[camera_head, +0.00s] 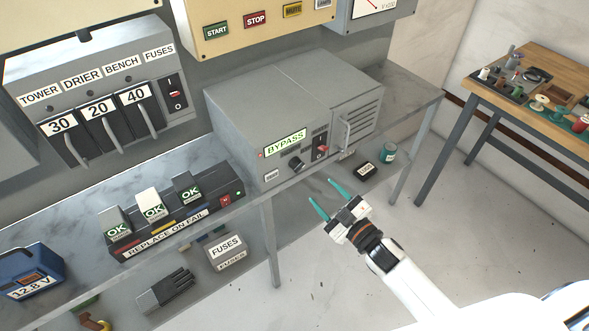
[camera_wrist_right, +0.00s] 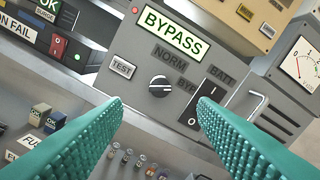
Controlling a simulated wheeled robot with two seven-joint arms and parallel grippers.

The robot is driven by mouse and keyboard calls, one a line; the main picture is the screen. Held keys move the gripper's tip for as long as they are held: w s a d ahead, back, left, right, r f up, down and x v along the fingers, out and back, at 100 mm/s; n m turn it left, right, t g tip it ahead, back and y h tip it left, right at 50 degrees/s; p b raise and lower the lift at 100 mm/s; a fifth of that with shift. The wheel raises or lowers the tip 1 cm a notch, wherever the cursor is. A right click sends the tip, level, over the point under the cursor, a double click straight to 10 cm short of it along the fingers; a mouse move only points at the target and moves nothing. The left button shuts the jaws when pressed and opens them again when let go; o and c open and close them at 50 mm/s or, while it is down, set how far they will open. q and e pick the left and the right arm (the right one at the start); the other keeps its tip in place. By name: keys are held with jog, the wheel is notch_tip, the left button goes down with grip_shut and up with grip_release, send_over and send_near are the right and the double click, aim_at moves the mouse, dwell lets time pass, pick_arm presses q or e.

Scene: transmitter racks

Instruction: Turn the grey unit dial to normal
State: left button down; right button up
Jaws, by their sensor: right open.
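The grey unit (camera_head: 290,115) stands on the shelf, its front facing me, with a lit green BYPASS display (camera_head: 286,143). In the right wrist view the fingers (camera_wrist_right: 160,112) flank the dial's image. My left gripper is out of view.
A rocker switch (camera_head: 321,145) and a bar handle (camera_head: 344,130) are right of the dial. The REPLACE ON FAIL block (camera_head: 166,232) stands to the left. A lower shelf holds a FUSES box (camera_head: 226,249). A wooden workbench (camera_head: 545,75) is at the right, with clear floor before it.

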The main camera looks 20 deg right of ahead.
aim_at(300, 169)
jog(key=p+x, duration=0.1)
jog(key=x, duration=1)
jog(key=shift+d+f, duration=0.1)
jog(key=shift+c, duration=0.3)
jog(key=c, duration=0.9)
